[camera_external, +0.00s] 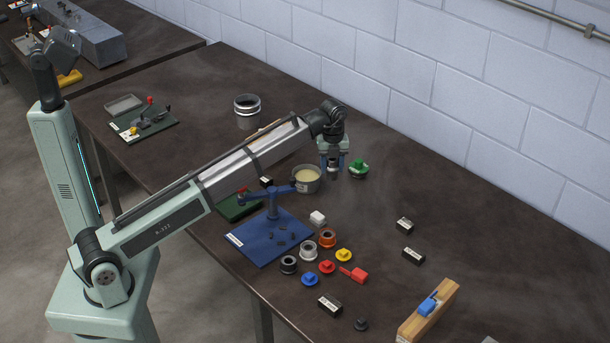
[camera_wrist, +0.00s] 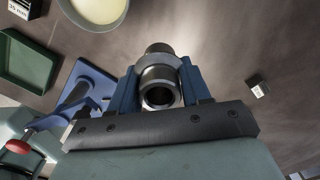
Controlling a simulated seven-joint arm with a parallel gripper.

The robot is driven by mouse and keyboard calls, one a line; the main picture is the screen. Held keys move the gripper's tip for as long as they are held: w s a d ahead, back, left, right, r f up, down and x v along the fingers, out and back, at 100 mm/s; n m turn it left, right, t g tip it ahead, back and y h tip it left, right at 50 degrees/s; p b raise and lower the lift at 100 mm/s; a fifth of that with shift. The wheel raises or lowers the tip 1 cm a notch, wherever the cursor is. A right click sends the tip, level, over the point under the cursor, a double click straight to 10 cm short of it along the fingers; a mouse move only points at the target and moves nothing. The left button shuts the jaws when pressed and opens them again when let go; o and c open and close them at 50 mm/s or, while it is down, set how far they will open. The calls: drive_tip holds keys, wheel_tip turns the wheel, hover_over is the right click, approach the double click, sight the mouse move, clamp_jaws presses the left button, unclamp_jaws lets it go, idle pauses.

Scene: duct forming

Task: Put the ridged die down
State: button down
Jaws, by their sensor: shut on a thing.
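My gripper (camera_external: 333,165) is shut on a grey metal cylinder with a raised collar, which I take for the ridged die (camera_wrist: 158,82). In the wrist view the die sits between the two blue fingers, its open end facing the camera. In the external view my gripper is over the dark table, between a pale-filled pot (camera_external: 307,180) and a green knobbed piece (camera_external: 358,169). The die is small and mostly hidden there, and I cannot tell whether it touches the table.
A blue press (camera_external: 270,236) stands nearer the front, with several rings and coloured knobs to its right. Small black blocks (camera_external: 404,225) lie at the right. A wooden block with a blue piece (camera_external: 428,311) is at the front right. The table behind my gripper is clear.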

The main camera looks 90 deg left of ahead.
drive_tip(key=shift+d+f+m, duration=0.1)
drive_tip(key=shift+f+m, duration=0.5)
drive_tip(key=shift+f, duration=1.1)
drive_tip(key=shift+d+f+m, duration=0.1)
drive_tip(key=shift+f+m, duration=0.5)
drive_tip(key=shift+f, duration=1.05)
drive_tip(key=shift+d+f+m, duration=0.1)
drive_tip(key=shift+f+m, duration=0.5)
drive_tip(key=shift+f, duration=1.1)
drive_tip(key=shift+f, duration=0.1)
drive_tip(key=c, duration=0.5)
unclamp_jaws()
wheel_tip(320, 180, up, 12)
